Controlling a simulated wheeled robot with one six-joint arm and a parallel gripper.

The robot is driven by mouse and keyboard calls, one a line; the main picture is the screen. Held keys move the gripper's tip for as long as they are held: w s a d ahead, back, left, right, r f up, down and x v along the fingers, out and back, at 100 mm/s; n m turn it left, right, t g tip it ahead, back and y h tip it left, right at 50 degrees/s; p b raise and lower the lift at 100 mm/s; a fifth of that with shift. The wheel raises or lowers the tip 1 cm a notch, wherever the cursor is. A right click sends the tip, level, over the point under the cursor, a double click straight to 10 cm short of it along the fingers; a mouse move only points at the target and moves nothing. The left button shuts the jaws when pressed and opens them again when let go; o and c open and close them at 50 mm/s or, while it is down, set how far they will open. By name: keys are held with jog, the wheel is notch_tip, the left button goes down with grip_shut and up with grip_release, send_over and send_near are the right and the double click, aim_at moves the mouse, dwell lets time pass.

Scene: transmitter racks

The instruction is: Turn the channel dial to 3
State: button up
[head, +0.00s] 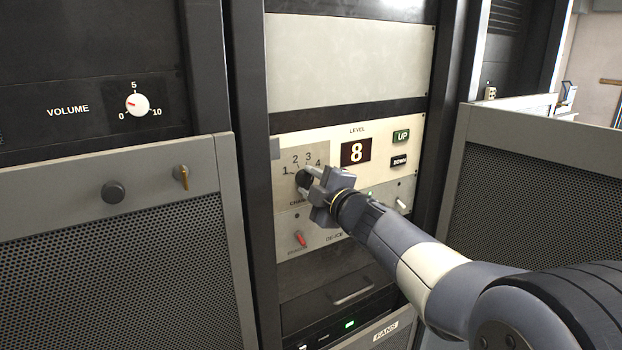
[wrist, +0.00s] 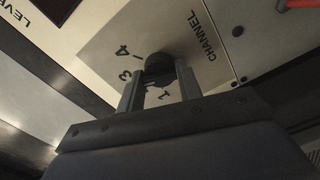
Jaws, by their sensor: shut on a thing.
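The channel dial (head: 303,179) is a small black knob on a grey plate in the middle rack, with the numbers 1 to 4 arced above it. My gripper (head: 311,181) reaches it from the right and is shut on it. In the wrist view the dial (wrist: 158,64) sits between the two fingertips of my gripper (wrist: 160,76), beside the CHANNEL label. The 3 and 4 show there; the 1 and 2 lie between or near the fingers. The dial's pointer is not clear in either view, so I cannot tell its setting.
A level display (head: 356,152) reads 8, with UP (head: 401,136) and DOWN (head: 398,161) buttons on its right. A red-tipped switch (head: 300,239) is below the dial. A volume knob (head: 137,104) is on the left rack. Mesh panels stand on both sides.

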dwell(0.4)
jog(key=o, duration=1)
jog(key=shift+c, duration=0.2)
jog(key=b+v, duration=0.1)
jog(key=v, duration=0.9)
jog(key=shift+s+d, duration=0.25)
jog(key=shift+s, duration=0.1)
jog(key=p+x, duration=0.1)
jog(key=x, duration=1)
jog(key=shift+s, duration=0.1)
